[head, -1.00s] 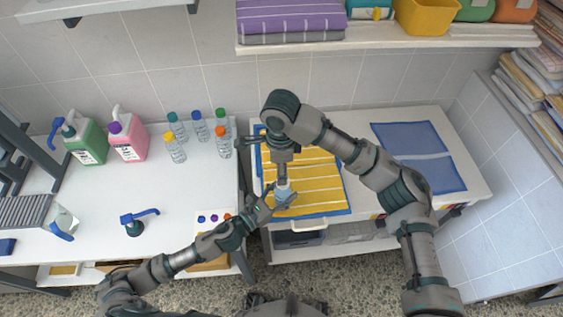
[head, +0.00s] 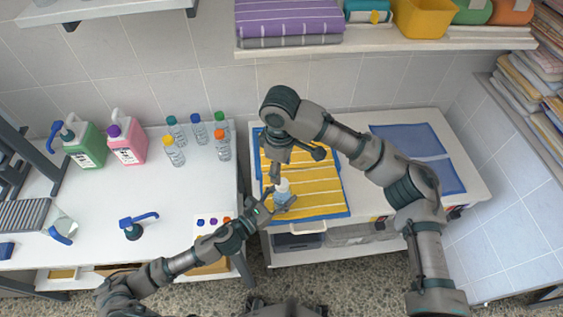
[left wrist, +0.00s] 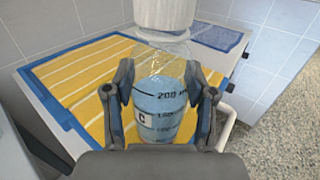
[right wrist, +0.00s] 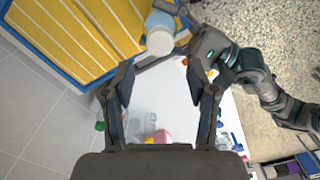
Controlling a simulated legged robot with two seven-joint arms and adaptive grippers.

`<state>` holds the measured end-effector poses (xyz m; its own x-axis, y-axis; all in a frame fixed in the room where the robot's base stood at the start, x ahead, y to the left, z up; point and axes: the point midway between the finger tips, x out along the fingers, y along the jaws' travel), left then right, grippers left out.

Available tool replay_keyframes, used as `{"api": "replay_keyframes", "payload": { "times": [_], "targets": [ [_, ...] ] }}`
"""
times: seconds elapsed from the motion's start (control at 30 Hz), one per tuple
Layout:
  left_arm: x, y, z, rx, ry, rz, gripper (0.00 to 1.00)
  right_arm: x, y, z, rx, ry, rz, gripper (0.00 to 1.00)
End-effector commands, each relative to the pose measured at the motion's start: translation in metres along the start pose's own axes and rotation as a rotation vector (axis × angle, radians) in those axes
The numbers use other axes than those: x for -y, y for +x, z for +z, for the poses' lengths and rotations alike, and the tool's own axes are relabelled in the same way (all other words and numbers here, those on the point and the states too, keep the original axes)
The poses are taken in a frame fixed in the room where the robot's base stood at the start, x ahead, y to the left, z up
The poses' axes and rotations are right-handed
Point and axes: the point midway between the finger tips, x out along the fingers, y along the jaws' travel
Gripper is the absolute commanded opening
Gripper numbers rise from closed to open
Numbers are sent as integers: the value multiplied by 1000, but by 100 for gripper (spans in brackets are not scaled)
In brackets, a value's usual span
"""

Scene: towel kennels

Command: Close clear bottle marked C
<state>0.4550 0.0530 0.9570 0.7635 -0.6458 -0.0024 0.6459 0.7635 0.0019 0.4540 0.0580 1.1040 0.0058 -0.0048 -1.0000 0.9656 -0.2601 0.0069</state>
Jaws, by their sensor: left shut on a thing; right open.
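The clear bottle marked C (left wrist: 160,107) holds blue liquid and stands upright in the left wrist view, with printed volume marks. A white cap (left wrist: 163,14) sits on top of its neck; whether it is fully tight cannot be told. My left gripper (left wrist: 163,85) is shut on the bottle's body, with a finger on each side. In the head view the bottle (head: 283,198) is at the near edge of the yellow striped towel, its white cap (head: 283,184) uncovered. My right gripper (right wrist: 160,88) is open and empty, above and clear of the cap (right wrist: 160,42).
The yellow towel (head: 318,185) with blue border covers the right table's left part. A blue towel (head: 425,150) lies farther right. Several small capped bottles, a green jug (head: 88,147) and a pink jug (head: 128,143) stand on the left table. A shelf (head: 400,40) overhangs behind.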

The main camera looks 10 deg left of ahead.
Motion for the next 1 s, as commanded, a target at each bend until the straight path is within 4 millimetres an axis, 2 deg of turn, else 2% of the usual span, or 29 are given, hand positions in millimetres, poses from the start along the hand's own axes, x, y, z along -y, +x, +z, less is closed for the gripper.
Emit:
{"api": "replay_keyframes", "payload": {
  "times": [0.4, 0.6, 0.8, 1.0],
  "targets": [
    [0, 0, 0, 0, 0, 0, 0, -1, -8, 1, 0, -1123, 0, 58],
    [0, 0, 0, 0, 0, 0, 0, -1, -11, 2, 1, -1624, 0, 58],
    [0, 0, 0, 0, 0, 0, 0, -1, -13, 2, -2, -1953, -1, 58],
    [0, 0, 0, 0, 0, 0, 0, -1, -13, 2, -2, -2068, -1, 58]
  ]
}}
